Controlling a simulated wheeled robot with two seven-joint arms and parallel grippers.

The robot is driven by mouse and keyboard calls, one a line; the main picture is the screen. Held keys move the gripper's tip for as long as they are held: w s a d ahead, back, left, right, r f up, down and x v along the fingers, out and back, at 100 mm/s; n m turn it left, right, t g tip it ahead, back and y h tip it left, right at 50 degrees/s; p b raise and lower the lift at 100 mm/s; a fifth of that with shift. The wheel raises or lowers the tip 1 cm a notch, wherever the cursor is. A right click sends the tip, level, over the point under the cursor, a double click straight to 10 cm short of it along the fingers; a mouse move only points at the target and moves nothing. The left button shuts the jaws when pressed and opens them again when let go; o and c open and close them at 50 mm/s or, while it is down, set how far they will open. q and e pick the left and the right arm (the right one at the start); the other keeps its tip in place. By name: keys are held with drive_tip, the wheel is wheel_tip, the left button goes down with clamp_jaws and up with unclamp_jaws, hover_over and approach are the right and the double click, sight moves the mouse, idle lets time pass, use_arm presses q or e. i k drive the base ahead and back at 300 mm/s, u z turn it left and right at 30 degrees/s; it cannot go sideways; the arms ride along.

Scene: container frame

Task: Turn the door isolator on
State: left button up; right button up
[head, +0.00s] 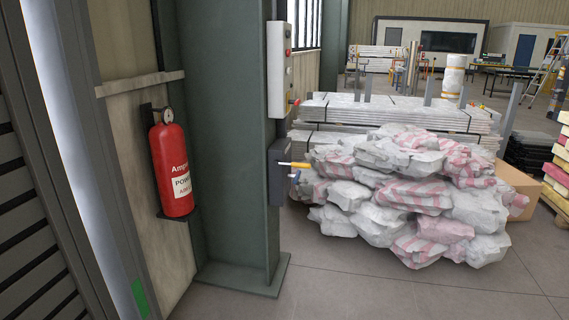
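A green steel column (225,140) stands left of centre. On its right edge is a tall light-grey control box (276,75), seen nearly edge-on, with red parts sticking out to the right. Below it is a smaller dark box (279,172) with a yellow bar (295,165) and a small blue part pointing right. I cannot tell for certain which of these boxes is the door isolator. Their front faces are turned away, so a switch position cannot be read. Neither of my grippers is in view.
A red fire extinguisher (172,168) hangs on the wall left of the column. A pile of grey and pink-striped sacks (415,190) lies right of the boxes, with stacked sheets (395,113) behind. The grey floor (400,290) in front is clear.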

sight(296, 102)
drive_tip(key=u, duration=0.1)
drive_tip(key=i, duration=2.35)
drive_tip(key=z, duration=0.05)
